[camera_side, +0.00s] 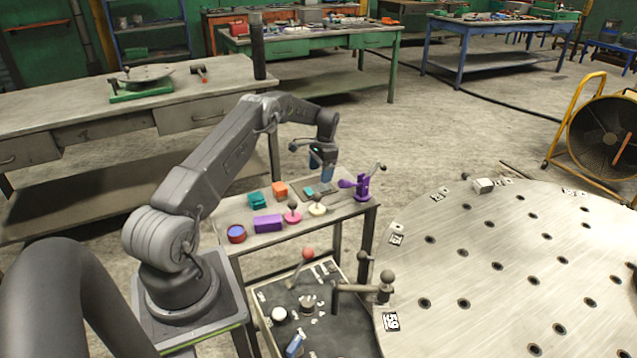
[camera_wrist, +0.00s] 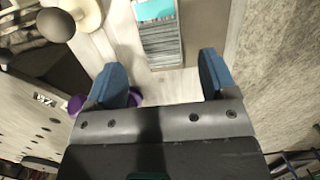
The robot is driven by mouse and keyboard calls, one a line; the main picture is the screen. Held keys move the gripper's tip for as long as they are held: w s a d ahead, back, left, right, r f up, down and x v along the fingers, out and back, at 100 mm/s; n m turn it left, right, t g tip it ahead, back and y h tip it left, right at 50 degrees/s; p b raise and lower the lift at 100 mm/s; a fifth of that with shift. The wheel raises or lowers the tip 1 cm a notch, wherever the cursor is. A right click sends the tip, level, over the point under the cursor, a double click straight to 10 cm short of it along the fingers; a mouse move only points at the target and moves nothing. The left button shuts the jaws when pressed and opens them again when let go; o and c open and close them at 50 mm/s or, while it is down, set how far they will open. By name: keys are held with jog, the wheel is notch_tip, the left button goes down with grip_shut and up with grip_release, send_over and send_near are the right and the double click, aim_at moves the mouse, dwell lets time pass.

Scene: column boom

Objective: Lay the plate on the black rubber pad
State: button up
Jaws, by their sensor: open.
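A small teal plate (camera_side: 309,190) appears to lie flat on a dark ribbed pad (camera_side: 322,195) on the small table, near its back edge. In the wrist view, the teal plate (camera_wrist: 153,9) shows at the top edge, cut off by the frame, on the grey-looking ribbed pad (camera_wrist: 161,45). My gripper (camera_side: 320,177) hangs above the table close to the pad. In the wrist view my gripper (camera_wrist: 161,76) is open with blue fingertips apart and nothing between them; the pad's near end lies just beyond them.
Near the pad stand a cream knob (camera_side: 318,209), a pink-based knob (camera_side: 293,214) and a purple clamp (camera_side: 362,188). A purple box (camera_side: 268,223), teal block (camera_side: 257,200), orange block (camera_side: 280,190) and red-rimmed dish (camera_side: 236,234) sit further left. A perforated metal table (camera_side: 520,270) is at right.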

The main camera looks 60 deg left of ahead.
aim_at(323, 187)
jog(key=w+d+r+t, duration=0.1)
jog(key=d+r, duration=0.3)
jog(key=r, duration=0.3)
jog(key=w+d+r+y, duration=0.1)
jog(key=d+r, duration=0.3)
jog(key=r, duration=0.3)
jog(key=w+d+r+t, duration=0.1)
jog(key=d+r, duration=0.3)
jog(key=r, duration=0.3)
jog(key=s+d+r+t, duration=0.1)
jog(key=s+d+r, duration=0.4)
jog(key=d+r, duration=0.45)
jog(key=s+d+r+t, duration=0.2)
jog(key=s+d+r, duration=0.1)
jog(key=s+d, duration=0.95)
jog(key=s+d+f+t+h, duration=0.1)
jog(key=s+d+f+t, duration=0.1)
jog(key=s+d+f, duration=0.2)
jog(key=s+d, duration=0.3)
jog(key=s, duration=0.4)
jog(key=shift+s+f, duration=0.15)
